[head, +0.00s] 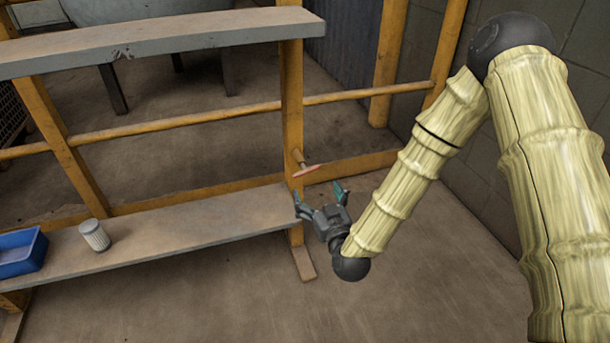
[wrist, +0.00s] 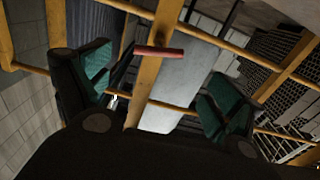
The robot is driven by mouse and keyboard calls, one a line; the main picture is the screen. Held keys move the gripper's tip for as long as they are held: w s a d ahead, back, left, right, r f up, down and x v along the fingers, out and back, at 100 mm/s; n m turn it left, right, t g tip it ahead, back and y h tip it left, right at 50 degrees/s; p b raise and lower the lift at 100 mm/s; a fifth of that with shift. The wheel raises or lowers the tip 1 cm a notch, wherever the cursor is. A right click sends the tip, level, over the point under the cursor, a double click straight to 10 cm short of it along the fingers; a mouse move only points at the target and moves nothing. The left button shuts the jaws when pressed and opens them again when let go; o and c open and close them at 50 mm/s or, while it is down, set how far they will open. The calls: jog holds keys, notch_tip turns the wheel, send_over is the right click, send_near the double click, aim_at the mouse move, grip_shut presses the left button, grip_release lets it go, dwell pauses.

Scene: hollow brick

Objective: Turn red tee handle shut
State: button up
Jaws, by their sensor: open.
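The red tee handle (head: 306,171) sticks out from the yellow upright post (head: 292,110) of the shelf frame, just above the lower shelf board. In the wrist view the handle (wrist: 158,52) is a short red bar lying nearly crosswise in front of the post, ahead of the fingers and between them. My gripper (head: 320,196) is open and empty, just below and in front of the handle, apart from it. In the wrist view its two green-padded fingers (wrist: 163,95) stand wide apart at left and right. The handle's stem is mostly hidden in the wrist view.
The lower shelf board (head: 190,225) carries a blue bin (head: 22,250) and a ribbed whitish cylinder (head: 95,235) at the left. An upper board (head: 160,42) runs above. A yellow rail (head: 180,119) crosses behind. Block wall stands at right; the floor in front is clear.

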aim_at(306, 173)
jog(key=b+x, duration=0.3)
jog(key=x, duration=0.7)
jog(key=shift+f, duration=0.1)
jog(key=c, duration=0.7)
jog(key=shift+c, duration=0.2)
